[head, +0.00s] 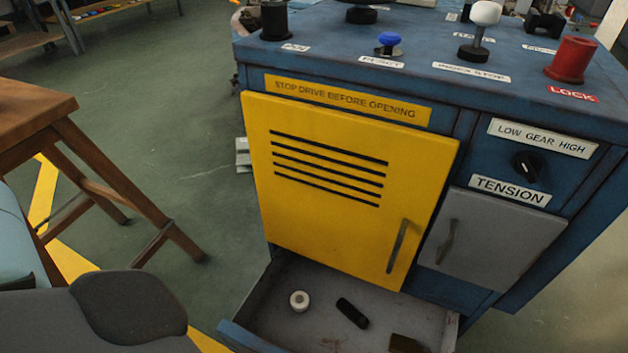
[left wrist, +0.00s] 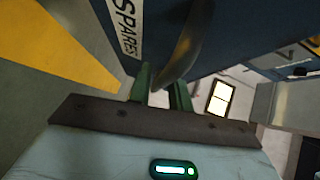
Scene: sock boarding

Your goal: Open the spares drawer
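The spares drawer (head: 262,315) is pulled out at the bottom of the blue machine cabinet (head: 480,130). Its inside shows in the head view; its front is mostly cut off by the bottom edge. In the left wrist view, the blue drawer front (left wrist: 225,35) carries a SPARES label (left wrist: 126,25) and a dark curved handle (left wrist: 187,45). My left gripper (left wrist: 164,92) has its green fingers on either side of the handle's end, apparently closed on it. The left gripper is out of the head view. My right gripper is not in view.
The drawer holds a white roll (head: 299,300), a black piece (head: 352,313) and a brown block (head: 405,343). A yellow door (head: 340,220) above it and a grey door (head: 490,240) are shut. A wooden stool (head: 110,180) stands left; green floor lies between.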

